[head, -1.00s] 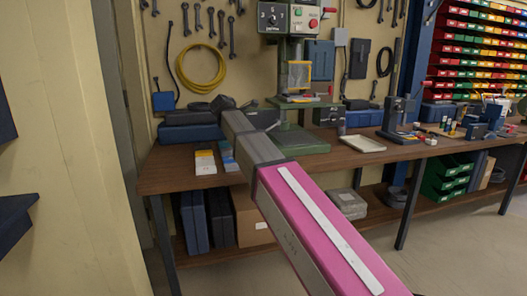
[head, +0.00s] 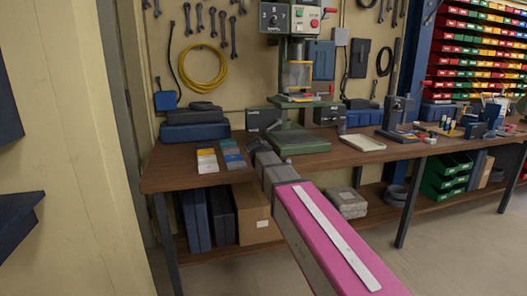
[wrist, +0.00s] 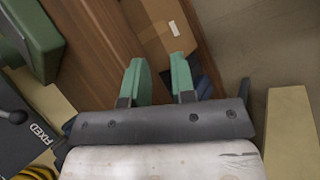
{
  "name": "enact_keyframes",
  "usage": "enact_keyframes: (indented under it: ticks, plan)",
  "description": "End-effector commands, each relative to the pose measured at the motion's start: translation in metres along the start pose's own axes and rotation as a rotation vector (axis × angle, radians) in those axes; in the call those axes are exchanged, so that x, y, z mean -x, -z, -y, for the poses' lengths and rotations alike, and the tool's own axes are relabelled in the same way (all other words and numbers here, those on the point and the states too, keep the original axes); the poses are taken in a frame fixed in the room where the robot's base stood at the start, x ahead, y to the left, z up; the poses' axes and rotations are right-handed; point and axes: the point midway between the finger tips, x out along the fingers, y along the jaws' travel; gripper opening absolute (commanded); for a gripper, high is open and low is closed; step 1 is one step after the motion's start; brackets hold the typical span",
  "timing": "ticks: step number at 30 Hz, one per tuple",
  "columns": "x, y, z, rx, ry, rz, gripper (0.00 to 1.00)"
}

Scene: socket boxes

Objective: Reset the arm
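My gripper shows in the wrist view (wrist: 160,82) with its two green fingers apart and nothing between them. It is open and empty. In the head view my pink and grey arm reaches from the lower right toward the workbench (head: 345,161). Its far end (head: 262,152) is near the bench's front edge, in front of the green drill press base. The fingers cannot be made out in the head view. In the wrist view a brown cardboard box (wrist: 165,30) and the brown bench edge lie beyond the fingers.
A green drill press (head: 300,140) stands on the bench. Dark blue cases (head: 195,131), small socket boxes (head: 207,160) and a white tray (head: 362,143) are also on it. Dark binders (head: 222,215) and the cardboard box (head: 255,212) are on the shelf below. The floor in front is clear.

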Motion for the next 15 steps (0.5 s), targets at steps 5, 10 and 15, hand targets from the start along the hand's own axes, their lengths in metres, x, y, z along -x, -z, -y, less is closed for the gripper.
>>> enact_keyframes:
  ticks: [5,10,15]
  plan:
    - [-0.062,-0.040,0.074,-0.277,0.147,-0.014,0.24]
    - [-0.106,-0.072,0.142,-0.553,0.286,-0.005,0.24]
    - [-0.137,-0.102,0.210,-0.836,0.425,0.033,0.24]
